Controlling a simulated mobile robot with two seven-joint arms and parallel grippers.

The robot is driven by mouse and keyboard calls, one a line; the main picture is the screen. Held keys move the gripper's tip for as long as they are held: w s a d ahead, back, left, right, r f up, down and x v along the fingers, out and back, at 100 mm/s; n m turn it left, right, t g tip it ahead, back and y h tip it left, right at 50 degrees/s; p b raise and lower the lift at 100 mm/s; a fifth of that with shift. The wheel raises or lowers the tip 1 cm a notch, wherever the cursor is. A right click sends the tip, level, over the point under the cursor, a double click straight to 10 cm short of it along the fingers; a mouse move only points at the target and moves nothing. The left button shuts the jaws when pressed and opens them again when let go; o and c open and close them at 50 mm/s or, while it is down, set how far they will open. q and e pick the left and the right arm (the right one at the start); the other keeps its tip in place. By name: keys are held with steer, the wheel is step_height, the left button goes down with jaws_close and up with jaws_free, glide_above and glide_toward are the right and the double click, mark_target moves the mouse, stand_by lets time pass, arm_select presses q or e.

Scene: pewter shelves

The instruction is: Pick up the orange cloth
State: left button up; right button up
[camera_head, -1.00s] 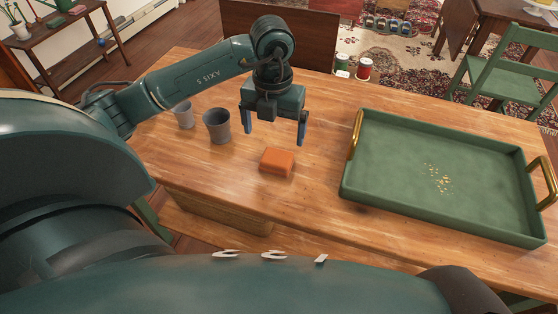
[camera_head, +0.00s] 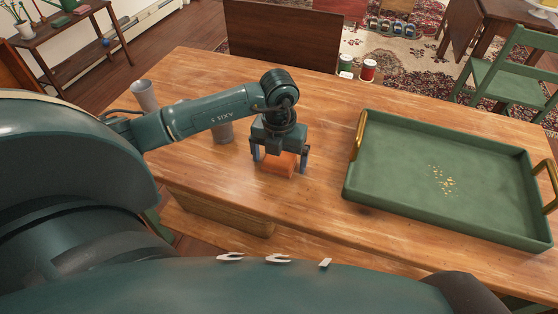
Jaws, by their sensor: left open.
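The orange cloth (camera_head: 278,169) is a small folded block lying on the wooden table, left of the green tray. My left gripper (camera_head: 279,167) is lowered over it, pointing down. Its two blue-padded fingers are apart, one at each side of the cloth. The gripper body hides the cloth's upper back part. I cannot tell whether the fingers touch the cloth. My right gripper is not in view.
A green tray (camera_head: 352,192) with gold handles fills the right of the table (camera_head: 310,215). Grey cups, one at the far left (camera_head: 144,95) and one partly behind my left arm (camera_head: 222,133), stand left of the cloth.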

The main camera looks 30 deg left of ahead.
arm_select(q)
steer(key=shift+c, duration=0.4)
steer(key=c, duration=1)
steer(key=shift+o, duration=0.2)
steer(key=shift+r, duration=0.1)
step_height(320, 180, up, 10)
steer(key=shift+p, duration=0.4)
